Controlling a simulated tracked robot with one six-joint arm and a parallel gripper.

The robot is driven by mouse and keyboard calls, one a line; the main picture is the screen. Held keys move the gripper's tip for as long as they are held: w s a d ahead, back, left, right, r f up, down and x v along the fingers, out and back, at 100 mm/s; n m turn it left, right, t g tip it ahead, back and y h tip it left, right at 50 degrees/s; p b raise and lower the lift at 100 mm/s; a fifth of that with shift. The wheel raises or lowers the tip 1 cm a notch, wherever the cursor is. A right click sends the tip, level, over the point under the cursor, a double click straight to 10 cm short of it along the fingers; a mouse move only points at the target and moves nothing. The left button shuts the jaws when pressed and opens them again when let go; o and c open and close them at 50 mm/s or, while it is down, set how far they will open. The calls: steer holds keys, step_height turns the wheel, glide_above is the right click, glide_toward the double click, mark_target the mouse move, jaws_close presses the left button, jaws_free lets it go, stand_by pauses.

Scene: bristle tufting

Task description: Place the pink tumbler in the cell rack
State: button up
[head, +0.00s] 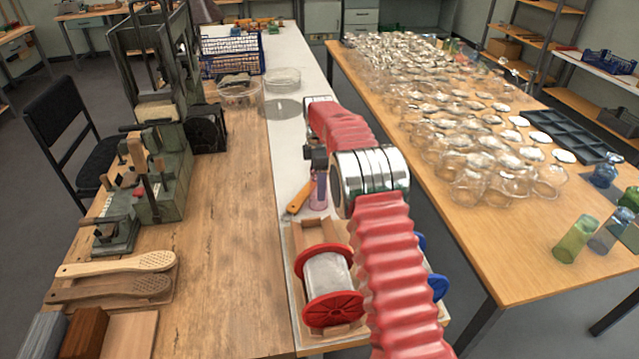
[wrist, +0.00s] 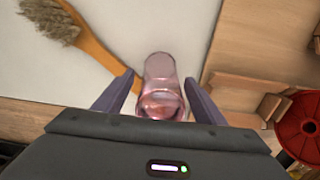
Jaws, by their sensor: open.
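The pink tumbler (wrist: 160,82) is clear pink glass on the white strip of the left bench. In the wrist view it sits between the two fingers of my gripper (wrist: 159,80), which is open with a gap showing near the fingertips. In the head view the tumbler (head: 318,196) shows as a small pinkish shape below my gripper (head: 317,172), partly hidden by it.
A wooden-handled brush (head: 299,198) lies left of the tumbler. A floor gap separates the tables.

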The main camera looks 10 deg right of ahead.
steer(key=c, duration=1.5)
steer(key=shift+r, duration=5.05)
